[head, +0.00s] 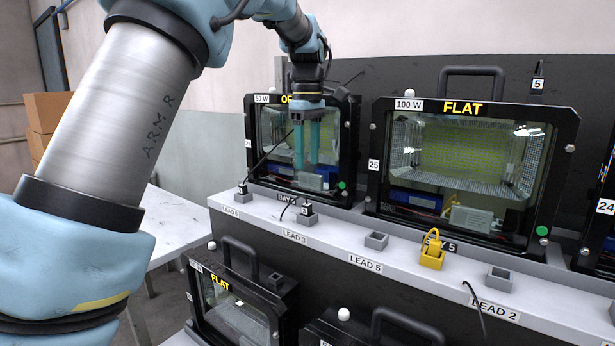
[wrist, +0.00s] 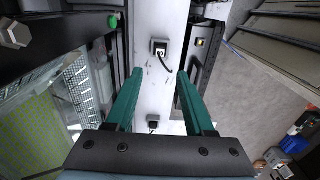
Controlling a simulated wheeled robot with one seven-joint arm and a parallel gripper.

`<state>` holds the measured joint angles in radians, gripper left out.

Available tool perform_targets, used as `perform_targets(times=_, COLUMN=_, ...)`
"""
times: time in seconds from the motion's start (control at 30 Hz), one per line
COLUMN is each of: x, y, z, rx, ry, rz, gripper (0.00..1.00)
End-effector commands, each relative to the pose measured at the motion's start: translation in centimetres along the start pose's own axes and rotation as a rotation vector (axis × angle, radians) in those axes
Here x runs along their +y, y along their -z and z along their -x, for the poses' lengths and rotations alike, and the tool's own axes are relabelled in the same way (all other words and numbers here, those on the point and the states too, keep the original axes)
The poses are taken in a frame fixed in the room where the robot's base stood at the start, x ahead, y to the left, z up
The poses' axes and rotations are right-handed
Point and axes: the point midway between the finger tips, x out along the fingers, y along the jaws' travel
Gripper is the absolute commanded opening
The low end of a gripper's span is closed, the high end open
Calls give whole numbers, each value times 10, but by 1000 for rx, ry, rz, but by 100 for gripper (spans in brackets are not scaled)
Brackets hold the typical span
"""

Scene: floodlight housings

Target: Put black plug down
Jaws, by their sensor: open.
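One black plug (head: 306,209) stands upright in a grey holder on the pale ledge near the LEAD 3 label, with a cable looping from it. Another black plug (head: 242,188) stands in a grey holder farther left, its cable rising to the right. In the wrist view, a black plug (wrist: 160,50) with a curled cable sits in a grey holder beyond my fingertips. A second black plug (wrist: 153,124) shows between my fingers. My gripper (head: 307,164) points down in front of the left floodlight; its teal fingers (wrist: 160,74) are apart with nothing held between them.
A yellow plug (head: 433,242) stands in a yellow holder on the ledge (head: 335,240). Grey holders (head: 376,241) and (head: 500,279) are empty. The FLAT 100 W floodlight (head: 465,165) stands behind the ledge. A lower floodlight (head: 237,305) sits in front. A black plug (head: 538,84) hangs on the back panel.

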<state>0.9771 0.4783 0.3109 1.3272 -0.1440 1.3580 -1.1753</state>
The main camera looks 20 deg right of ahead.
Motion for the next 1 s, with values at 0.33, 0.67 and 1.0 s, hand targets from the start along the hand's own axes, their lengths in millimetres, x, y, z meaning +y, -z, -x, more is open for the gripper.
perform_targets(times=0.33, x=-4, y=6, z=7, rx=-1, ry=0, rz=-2, gripper=53)
perform_targets(times=0.67, x=-141, y=108, z=-72, rx=10, ry=-48, rz=-179, gripper=53)
perform_targets(times=1.0, x=-330, y=103, z=-161, rx=104, ry=-58, rz=-502, gripper=53)
